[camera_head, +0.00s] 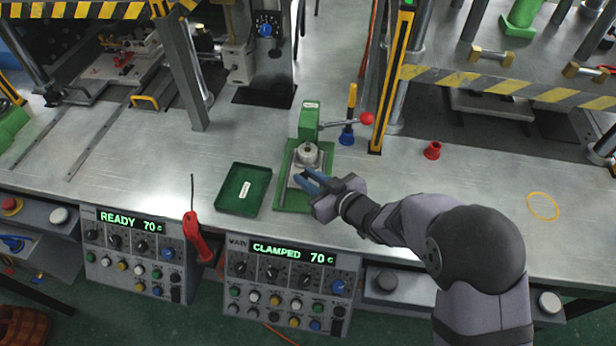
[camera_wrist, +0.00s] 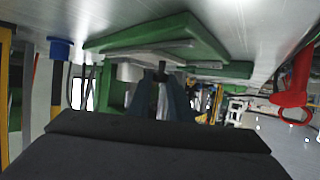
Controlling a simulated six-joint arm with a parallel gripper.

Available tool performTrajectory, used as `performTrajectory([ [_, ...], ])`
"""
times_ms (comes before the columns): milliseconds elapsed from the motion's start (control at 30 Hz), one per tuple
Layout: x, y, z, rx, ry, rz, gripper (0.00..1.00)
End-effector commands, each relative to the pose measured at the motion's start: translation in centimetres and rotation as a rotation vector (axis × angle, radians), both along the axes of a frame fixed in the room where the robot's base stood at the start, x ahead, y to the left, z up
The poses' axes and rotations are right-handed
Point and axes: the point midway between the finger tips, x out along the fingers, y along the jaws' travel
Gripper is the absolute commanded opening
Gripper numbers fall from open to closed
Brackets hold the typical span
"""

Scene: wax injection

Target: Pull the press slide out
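My gripper (camera_head: 302,175) is at the front right of a green clamp fixture (camera_head: 308,120), with its two blue fingers apart and nothing seen held. In the wrist view the fingers (camera_wrist: 162,95) point toward the grey block on the fixture's green base (camera_wrist: 205,38). A round grey metal piece (camera_head: 308,152) sits on that fixture under the clamp. At the left press, a pale plate (camera_head: 110,72) with a red item lies at the back, with a yellow handle (camera_head: 144,101) and dark rails in front. I cannot tell for sure which part is the press slide.
A green tray (camera_head: 243,190) is left of the fixture. A red-handled tool (camera_head: 195,235) hangs at the table's front edge. Control boxes read READY (camera_head: 130,221) and CLAMPED (camera_head: 293,253).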

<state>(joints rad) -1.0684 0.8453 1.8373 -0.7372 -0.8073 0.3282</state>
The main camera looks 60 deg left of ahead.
Motion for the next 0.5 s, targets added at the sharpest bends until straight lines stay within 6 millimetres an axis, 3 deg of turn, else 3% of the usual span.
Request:
performTrajectory([
  [233,-1.1,-1.1,0.0,0.001,0.002,0.004,0.0],
  [500,-4.5,-4.7,-0.1,0.0,0.003,0.005,0.0],
])
